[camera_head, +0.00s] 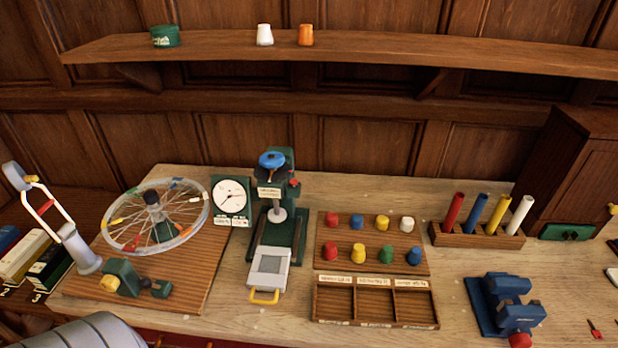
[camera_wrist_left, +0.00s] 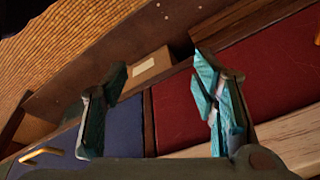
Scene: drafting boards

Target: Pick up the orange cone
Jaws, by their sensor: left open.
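A small orange cone (camera_head: 306,35) with a flat, narrower top stands upright on the wooden wall shelf (camera_head: 400,52), right of a similar white piece (camera_head: 265,35). No gripper is near it in the head view. My left gripper (camera_wrist_left: 159,75) shows in the left wrist view with its two teal fingers apart and nothing between them. Behind the fingers are a blue panel (camera_wrist_left: 131,125) and a red panel (camera_wrist_left: 180,115). The orange cone is not visible in the left wrist view. My right gripper is not in view.
A green tin (camera_head: 165,36) stands farther left on the shelf. Below are a spoked wheel (camera_head: 130,215), a green press (camera_head: 280,240), a peg board (camera_head: 345,263) with coloured knobs, a divided tray (camera_head: 375,323), a rack of coloured tubes (camera_head: 475,238) and a blue clamp (camera_head: 483,320).

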